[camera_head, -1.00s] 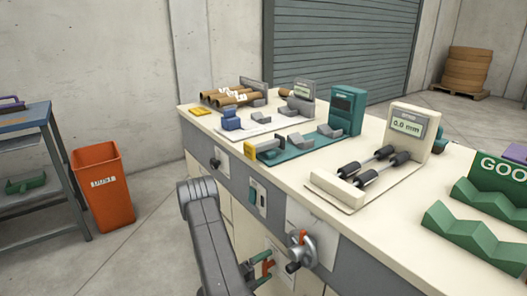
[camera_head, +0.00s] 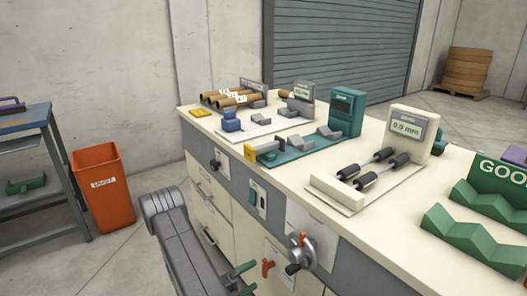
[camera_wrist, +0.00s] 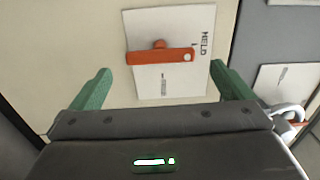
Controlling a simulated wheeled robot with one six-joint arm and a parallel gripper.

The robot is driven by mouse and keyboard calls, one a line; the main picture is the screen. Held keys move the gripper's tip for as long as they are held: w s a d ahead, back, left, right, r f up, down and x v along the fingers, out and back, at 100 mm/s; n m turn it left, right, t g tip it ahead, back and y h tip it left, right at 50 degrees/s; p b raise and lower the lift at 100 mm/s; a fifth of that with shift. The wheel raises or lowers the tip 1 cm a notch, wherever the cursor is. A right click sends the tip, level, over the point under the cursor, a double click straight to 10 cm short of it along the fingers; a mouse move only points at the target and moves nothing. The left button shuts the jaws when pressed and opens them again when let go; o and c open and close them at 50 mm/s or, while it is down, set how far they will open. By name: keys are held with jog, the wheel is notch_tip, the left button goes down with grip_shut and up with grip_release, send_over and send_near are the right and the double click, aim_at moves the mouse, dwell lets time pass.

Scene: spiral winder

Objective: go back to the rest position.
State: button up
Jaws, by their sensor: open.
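My gripper (camera_head: 252,277) shows at the bottom of the head view, in front of the bench's cabinet face. Its two green fingers also show in the wrist view (camera_wrist: 160,70), spread wide with nothing between them. An orange-red lever (camera_wrist: 160,57) on a white plate marked "HELD" (camera_wrist: 172,84) is ahead of the fingers. The lever lies roughly crosswise in the wrist view, apart from both fingers. It also shows in the head view (camera_head: 267,267), just right of the gripper. My grey arm reaches up on the left of the gripper.
The long bench (camera_head: 300,185) fills the right side, with gauges and green V-blocks on top. A crank wheel (camera_head: 301,250) sticks out of its front, right of the lever. An orange bin (camera_head: 103,190) and a blue-topped table (camera_head: 25,125) stand left. Floor between is clear.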

aim_at(263, 270)
jog(key=v, duration=0.7)
jog(key=b+x, duration=0.1)
jog(key=x, duration=1.2)
jog(key=shift+w+d, duration=0.2)
jog(key=shift+d, duration=0.1)
jog(key=m, duration=0.3)
jog(key=shift+f+b, duration=0.1)
jog(key=shift+b, duration=0.3)
jog(key=m+b, duration=0.1)
jog(key=m, duration=0.3)
jog(key=shift+a, duration=0.1)
jog(key=m+b, duration=0.1)
jog(key=m, duration=0.3)
jog(key=shift+m+b, duration=0.55)
jog(key=shift+m, duration=1.05)
